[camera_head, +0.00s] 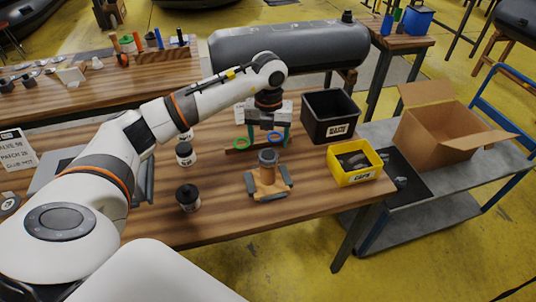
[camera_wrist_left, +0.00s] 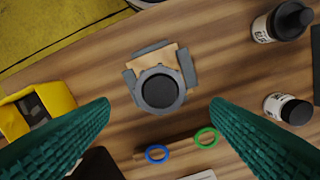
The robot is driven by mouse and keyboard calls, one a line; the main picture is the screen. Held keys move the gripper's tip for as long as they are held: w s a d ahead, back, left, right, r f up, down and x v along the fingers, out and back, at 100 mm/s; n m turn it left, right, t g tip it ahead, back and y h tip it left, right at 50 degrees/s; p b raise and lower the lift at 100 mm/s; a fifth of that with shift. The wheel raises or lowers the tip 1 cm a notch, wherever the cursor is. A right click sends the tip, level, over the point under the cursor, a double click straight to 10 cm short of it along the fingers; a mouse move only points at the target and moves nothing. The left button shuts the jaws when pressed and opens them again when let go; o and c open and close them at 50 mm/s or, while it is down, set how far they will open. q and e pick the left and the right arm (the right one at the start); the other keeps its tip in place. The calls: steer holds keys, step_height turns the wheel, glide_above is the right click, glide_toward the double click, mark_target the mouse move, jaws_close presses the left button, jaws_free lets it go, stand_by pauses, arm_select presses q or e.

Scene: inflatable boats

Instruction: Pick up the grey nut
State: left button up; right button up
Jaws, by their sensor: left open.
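The grey nut (camera_head: 268,157) appears as a round grey ring with a dark centre, upright on top of a wooden fixture (camera_head: 266,180) with grey pads. In the left wrist view the nut (camera_wrist_left: 160,91) lies between the lines of my fingers, a little ahead of the tips. My left gripper (camera_head: 268,133) points down above and behind the nut, open and empty. Its green ribbed fingers (camera_wrist_left: 160,104) are spread wide and apart from the nut. My right gripper is not in view.
A wooden bar with a blue ring (camera_wrist_left: 157,153) and a green ring (camera_wrist_left: 205,137) is close by. A yellow bin (camera_head: 355,163) and black waste bin (camera_head: 330,115) stand right. Dark-capped jars (camera_head: 188,197) stand left. Bare table surrounds the fixture.

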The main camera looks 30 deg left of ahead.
mark_target(268, 153)
arm_select(q)
steer(key=shift+f+p, duration=0.3)
steer(key=shift+f, duration=0.15)
step_height(268, 153, down, 4)
steer(key=shift+r+p, duration=0.2)
steer(key=shift+p, duration=0.4)
steer(key=shift+f, duration=0.35)
steer(key=shift+c, duration=0.5)
steer(key=c, duration=1)
